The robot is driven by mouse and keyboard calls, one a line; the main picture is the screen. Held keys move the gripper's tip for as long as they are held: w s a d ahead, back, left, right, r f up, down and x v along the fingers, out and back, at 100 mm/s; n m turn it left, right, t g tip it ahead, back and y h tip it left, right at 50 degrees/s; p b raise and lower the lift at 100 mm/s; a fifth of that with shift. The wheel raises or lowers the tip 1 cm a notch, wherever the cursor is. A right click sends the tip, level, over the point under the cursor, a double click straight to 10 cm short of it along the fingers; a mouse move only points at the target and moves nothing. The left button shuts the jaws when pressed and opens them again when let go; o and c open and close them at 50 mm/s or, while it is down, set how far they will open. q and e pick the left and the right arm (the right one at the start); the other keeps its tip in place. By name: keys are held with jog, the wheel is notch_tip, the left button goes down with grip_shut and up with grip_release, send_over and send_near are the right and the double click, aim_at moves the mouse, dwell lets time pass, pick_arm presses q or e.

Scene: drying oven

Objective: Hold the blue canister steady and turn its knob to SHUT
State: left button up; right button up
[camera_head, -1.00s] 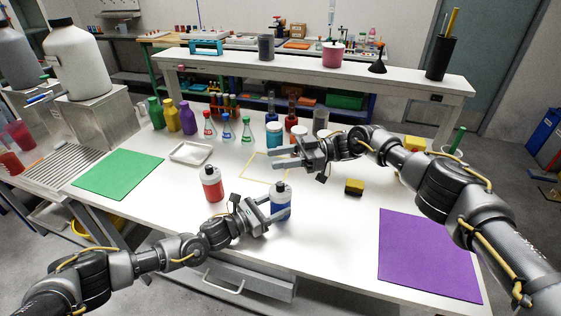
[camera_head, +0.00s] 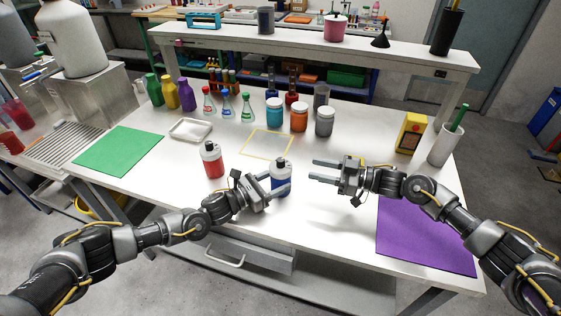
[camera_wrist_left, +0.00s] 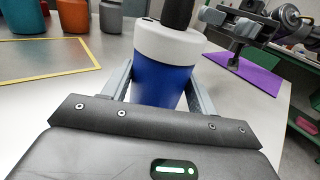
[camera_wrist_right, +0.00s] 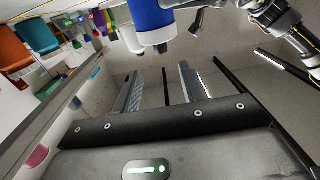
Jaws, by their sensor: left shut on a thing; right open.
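The blue canister (camera_head: 281,184) stands upright near the table's front edge, with a white shoulder and a black knob (camera_head: 282,162) on top. My left gripper (camera_head: 277,186) is shut around its body; the left wrist view shows the blue body (camera_wrist_left: 161,82) between the fingers and the knob (camera_wrist_left: 178,12) cut off at the top. My right gripper (camera_head: 314,170) is open and empty, to the right of the knob and apart from it, fingers pointing left. The canister (camera_wrist_right: 152,16) appears inverted at the top of the right wrist view. The knob's marking cannot be read.
A red bottle (camera_head: 212,162) stands just left of the canister. Several flasks and jars line the back. A purple mat (camera_head: 420,240) lies at right, a yellow box (camera_head: 409,133) behind it. The table behind the canister is clear around a yellow outline (camera_head: 266,143).

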aim_at(285, 162)
jog(key=x, duration=1.1)
jog(key=shift+w+a, duration=0.1)
jog(key=shift+a, duration=0.25)
grip_shut()
